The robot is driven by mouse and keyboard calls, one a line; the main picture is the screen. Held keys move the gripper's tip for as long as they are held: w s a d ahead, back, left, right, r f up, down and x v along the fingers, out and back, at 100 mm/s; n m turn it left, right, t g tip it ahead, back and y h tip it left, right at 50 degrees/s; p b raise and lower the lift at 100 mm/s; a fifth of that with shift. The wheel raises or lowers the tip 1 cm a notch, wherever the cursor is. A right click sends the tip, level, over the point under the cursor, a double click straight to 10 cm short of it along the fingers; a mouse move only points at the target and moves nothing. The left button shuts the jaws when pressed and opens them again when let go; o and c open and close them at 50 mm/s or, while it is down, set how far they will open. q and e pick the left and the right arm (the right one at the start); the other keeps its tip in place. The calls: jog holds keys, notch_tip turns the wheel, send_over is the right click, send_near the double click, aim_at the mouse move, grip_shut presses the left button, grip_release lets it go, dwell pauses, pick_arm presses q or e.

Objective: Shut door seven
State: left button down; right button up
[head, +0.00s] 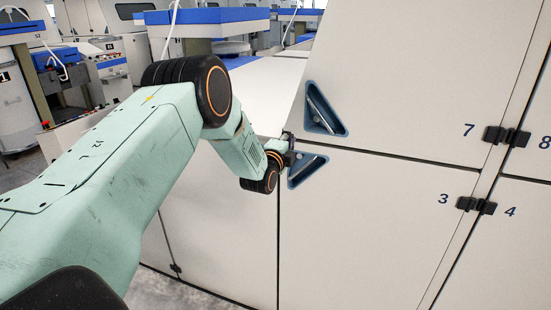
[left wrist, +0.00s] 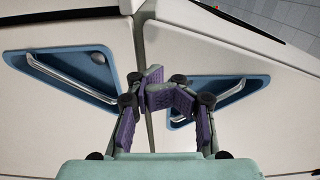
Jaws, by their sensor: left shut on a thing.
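Door seven (head: 410,75) is the large cream upper panel marked 7. Its bar handle sits in a blue triangular recess (head: 324,112) near its lower left corner, and no finger is on that bar. My left gripper (head: 289,145) is at that corner, beside the lower door's recess. In the left wrist view its purple fingers (left wrist: 167,90) are closed in front of the seam between two panels and partly cover the right recess. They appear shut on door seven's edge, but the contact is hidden. How far the door stands open is unclear. My right gripper is not in view.
Door 3 (head: 355,225) lies below, with its own handle recess (head: 307,170). Black hinges (head: 507,136) sit at the right, beside doors 8 and 4. Blue-topped machines (head: 205,18) stand behind at the left. Some grey floor shows at the lower left.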

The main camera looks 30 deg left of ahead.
pick_arm(q)
jog(key=shift+s, duration=0.1)
jog(key=s+d, duration=0.2)
jog(key=s, duration=0.8)
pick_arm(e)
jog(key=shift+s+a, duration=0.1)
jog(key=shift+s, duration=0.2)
pick_arm(q)
jog(key=shift+d, duration=0.1)
